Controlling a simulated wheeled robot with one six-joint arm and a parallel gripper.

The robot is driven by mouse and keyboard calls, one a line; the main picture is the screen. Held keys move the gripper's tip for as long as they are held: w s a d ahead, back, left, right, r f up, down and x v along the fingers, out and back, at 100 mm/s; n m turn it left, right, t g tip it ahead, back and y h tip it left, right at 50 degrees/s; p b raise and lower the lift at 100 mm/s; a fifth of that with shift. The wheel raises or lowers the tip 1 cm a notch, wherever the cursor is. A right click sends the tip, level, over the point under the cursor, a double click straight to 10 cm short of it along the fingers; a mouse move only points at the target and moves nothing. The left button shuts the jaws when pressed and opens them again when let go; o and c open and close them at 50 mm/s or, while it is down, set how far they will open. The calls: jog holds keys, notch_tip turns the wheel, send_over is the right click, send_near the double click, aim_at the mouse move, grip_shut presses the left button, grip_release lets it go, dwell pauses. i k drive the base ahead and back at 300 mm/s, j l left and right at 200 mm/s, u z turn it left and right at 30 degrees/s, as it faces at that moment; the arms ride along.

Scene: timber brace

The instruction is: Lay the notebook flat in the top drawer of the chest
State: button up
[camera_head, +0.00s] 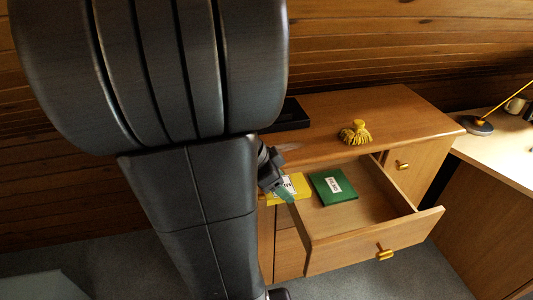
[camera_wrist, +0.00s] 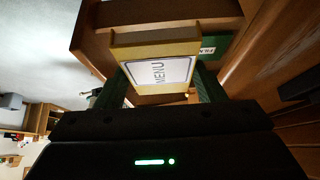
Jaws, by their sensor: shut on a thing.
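A yellow book with a white label reading "MENU" (camera_head: 302,187) is at the left side of the open top drawer (camera_head: 363,262). It also shows in the wrist view (camera_wrist: 190,48), between the green fingers of my gripper (camera_wrist: 160,88). My gripper (camera_head: 284,188) is shut on this yellow book, which overlaps the drawer's left wall in the head view. A green book with a white label (camera_head: 345,197) lies flat inside the drawer, right of the yellow one. My arm hides the left part of the chest (camera_head: 405,112).
A yellow brush-like thing (camera_head: 355,133) and a black flat object (camera_head: 291,115) are on the chest top. The drawer's right and front floor is bare. A desk with a lamp (camera_head: 478,126) and a mug (camera_head: 515,104) stands at the right.

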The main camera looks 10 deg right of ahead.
aim_at(353, 222)
jog(key=k, duration=1)
